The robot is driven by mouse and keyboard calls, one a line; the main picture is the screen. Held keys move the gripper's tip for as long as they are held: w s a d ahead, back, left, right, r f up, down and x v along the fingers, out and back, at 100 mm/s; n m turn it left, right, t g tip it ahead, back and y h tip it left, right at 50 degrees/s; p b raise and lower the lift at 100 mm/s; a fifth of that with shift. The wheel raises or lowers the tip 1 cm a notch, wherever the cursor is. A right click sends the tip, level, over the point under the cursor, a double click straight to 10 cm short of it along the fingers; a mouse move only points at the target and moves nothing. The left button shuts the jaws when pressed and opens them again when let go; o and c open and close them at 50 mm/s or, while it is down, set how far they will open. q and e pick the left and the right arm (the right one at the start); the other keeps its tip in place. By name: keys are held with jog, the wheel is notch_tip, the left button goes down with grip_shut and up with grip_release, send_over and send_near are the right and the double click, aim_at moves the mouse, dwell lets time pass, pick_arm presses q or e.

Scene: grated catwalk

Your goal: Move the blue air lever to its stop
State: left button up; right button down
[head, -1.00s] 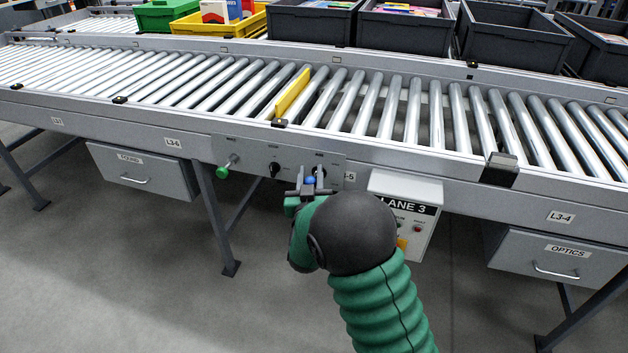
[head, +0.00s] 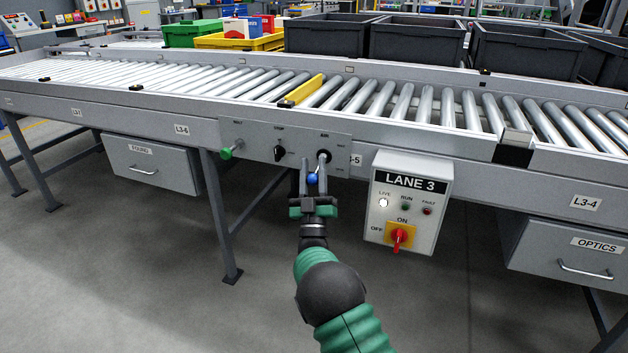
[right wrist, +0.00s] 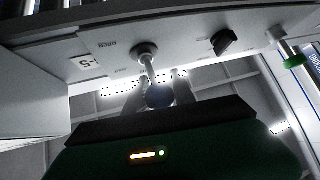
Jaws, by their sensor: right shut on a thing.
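The air lever has a blue ball knob (head: 313,179) and hangs down from its round pivot (head: 323,156) under the AIR label, at the right end of the grey control panel (head: 256,145) on the conveyor's side. My right gripper (head: 313,174) is shut on the blue knob from below, a finger on each side. In the right wrist view the knob (right wrist: 159,95) sits between the fingers, its thin metal stem running up to the pivot (right wrist: 145,51). The lever's stop cannot be made out. My left gripper is not in view.
A black selector (head: 279,153) and a green-knobbed lever (head: 227,153) share the panel. The LANE 3 box (head: 408,205) with its red switch (head: 398,237) juts out right of my arm. A conveyor leg (head: 222,215) stands left; the floor in front is clear.

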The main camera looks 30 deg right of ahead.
jog(key=shift+f+n+t+b, duration=0.4)
jog(key=shift+t+b, duration=0.2)
jog(key=shift+t, duration=0.1)
jog(key=c, duration=1.1)
grip_release()
jog(key=shift+r, duration=0.15)
jog(key=shift+o, duration=0.2)
jog(key=p+v, duration=0.5)
jog(key=v, duration=1.2)
